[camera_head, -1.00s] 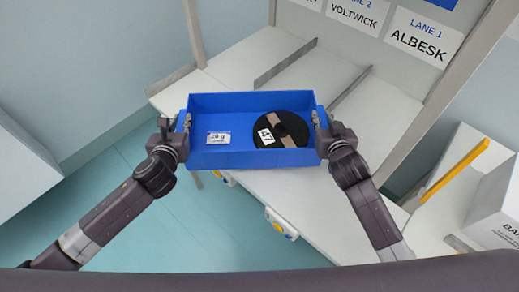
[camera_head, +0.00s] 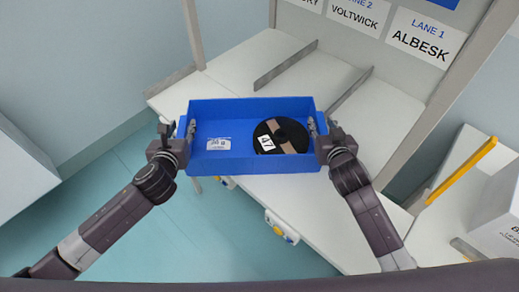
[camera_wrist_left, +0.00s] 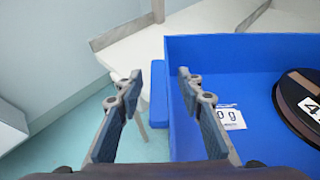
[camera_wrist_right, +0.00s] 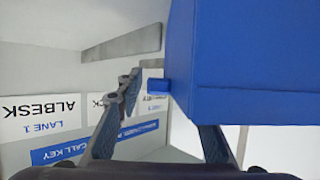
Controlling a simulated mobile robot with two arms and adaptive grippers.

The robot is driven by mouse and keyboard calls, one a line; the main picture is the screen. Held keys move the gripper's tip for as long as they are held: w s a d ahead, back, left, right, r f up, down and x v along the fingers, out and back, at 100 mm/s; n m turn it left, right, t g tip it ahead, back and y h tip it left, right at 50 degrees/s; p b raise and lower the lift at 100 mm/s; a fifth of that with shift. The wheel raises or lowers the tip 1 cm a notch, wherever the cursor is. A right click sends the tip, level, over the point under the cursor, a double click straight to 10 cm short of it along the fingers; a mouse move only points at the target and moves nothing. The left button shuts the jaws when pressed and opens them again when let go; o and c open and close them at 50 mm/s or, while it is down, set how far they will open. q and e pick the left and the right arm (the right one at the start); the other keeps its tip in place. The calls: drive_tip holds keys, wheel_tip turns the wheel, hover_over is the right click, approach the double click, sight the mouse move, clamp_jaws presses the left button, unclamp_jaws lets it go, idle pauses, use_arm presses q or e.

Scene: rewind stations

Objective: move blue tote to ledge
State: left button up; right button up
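The blue tote (camera_head: 250,174) is in front of me in the head view, at the near edge of the white worktop. It holds a black reel (camera_head: 292,131) marked 47 and a small white label (camera_head: 218,144). My left gripper (camera_head: 178,130) is at the tote's left end. In the left wrist view, its fingers (camera_wrist_left: 160,88) stand apart, one outside and one inside the wall, with a side tab between them. My right gripper (camera_head: 322,128) is at the right end. What supports the tote underneath is hidden.
The white worktop (camera_head: 235,60) has grey dividers (camera_head: 285,65) behind the tote. Lane signs (camera_head: 426,38) hang on the back panel. A yellow bar (camera_head: 462,170) and a white box (camera_head: 498,220) are at the right. Open floor (camera_head: 120,220) lies to the left.

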use_arm(q)
drive_tip(key=shift+s, duration=0.15)
drive_tip(key=v, duration=1.1)
drive_tip(key=shift+s+r, duration=0.25)
drive_tip(key=shift+s, duration=0.1)
use_arm(e)
drive_tip(key=v, duration=1.2)
use_arm(q)
drive_tip(key=shift+f, duration=0.1)
use_arm(e)
drive_tip(key=shift+s, duration=0.1)
